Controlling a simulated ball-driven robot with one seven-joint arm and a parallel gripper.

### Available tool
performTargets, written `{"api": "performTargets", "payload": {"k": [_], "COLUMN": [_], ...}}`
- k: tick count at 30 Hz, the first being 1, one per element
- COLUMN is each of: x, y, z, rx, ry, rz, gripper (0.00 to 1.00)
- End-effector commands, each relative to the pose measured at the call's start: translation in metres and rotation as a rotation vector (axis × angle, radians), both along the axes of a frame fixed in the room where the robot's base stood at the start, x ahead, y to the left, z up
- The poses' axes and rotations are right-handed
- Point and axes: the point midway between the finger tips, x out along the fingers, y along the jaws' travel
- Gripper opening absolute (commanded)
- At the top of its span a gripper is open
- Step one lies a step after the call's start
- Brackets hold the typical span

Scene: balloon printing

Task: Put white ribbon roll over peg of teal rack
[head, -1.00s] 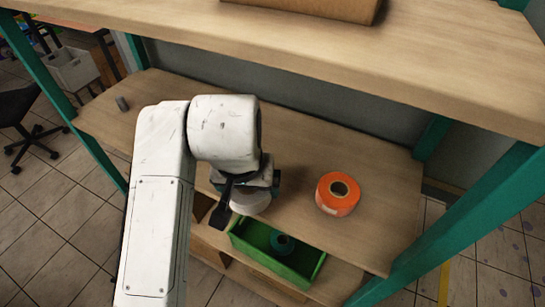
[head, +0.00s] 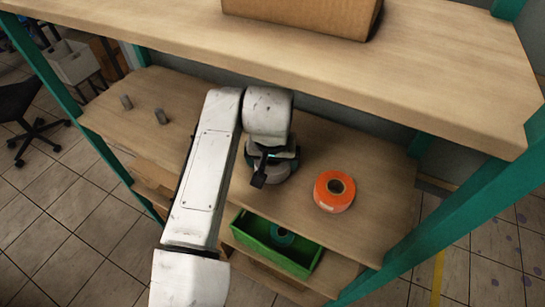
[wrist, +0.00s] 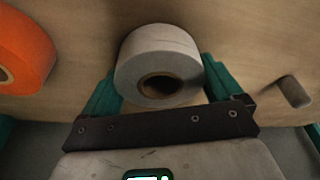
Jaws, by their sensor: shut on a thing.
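The white ribbon roll (wrist: 160,62) is between the two teal fingers of my gripper (wrist: 163,80), which is shut on it. Its round core hole faces the wrist camera. In the head view my gripper (head: 272,165) is over the middle shelf board, and the roll (head: 277,174) shows only partly under it. Two short grey pegs stand at the left of the teal rack's middle shelf (head: 365,165), one nearer (head: 161,117) and one farther left (head: 126,102). Both are apart from the roll. One grey peg (wrist: 294,91) shows right of the roll in the wrist view.
An orange roll (head: 334,191) sits on the shelf right of my gripper. A green bin (head: 262,252) with a teal roll (head: 282,236) is below the front edge. The upper shelf (head: 330,65), with a cardboard box (head: 305,17), overhangs the back. Teal posts (head: 455,215) flank the shelf.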

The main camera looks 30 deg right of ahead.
Motion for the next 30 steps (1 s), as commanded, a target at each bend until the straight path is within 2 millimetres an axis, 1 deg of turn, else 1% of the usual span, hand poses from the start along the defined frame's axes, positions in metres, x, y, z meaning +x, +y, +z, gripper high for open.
{"api": "performTargets", "payload": {"k": [7,8,9,10,16,20,23,28,30], "x": [0.000,0.000,0.000,0.000,0.000,0.000,-0.003,-0.011,-0.027], "y": [0.000,0.000,0.000,0.000,0.000,0.001,0.002,0.007,0.017], "z": [-0.003,-0.003,-0.002,-0.002,-0.002,0.004,0.016,0.049,0.045], "rx": [-0.002,0.000,0.000,0.000,0.000,-0.001,-0.002,-0.001,-0.003], "ry": [0.000,0.000,0.000,0.000,0.000,-0.002,-0.003,-0.004,-0.001], "rz": [0.001,0.000,0.000,0.000,0.000,0.000,0.000,-0.002,0.004], "gripper": [0.60,0.95,0.99,1.00,1.00,1.00,1.00,1.00,1.00]}}
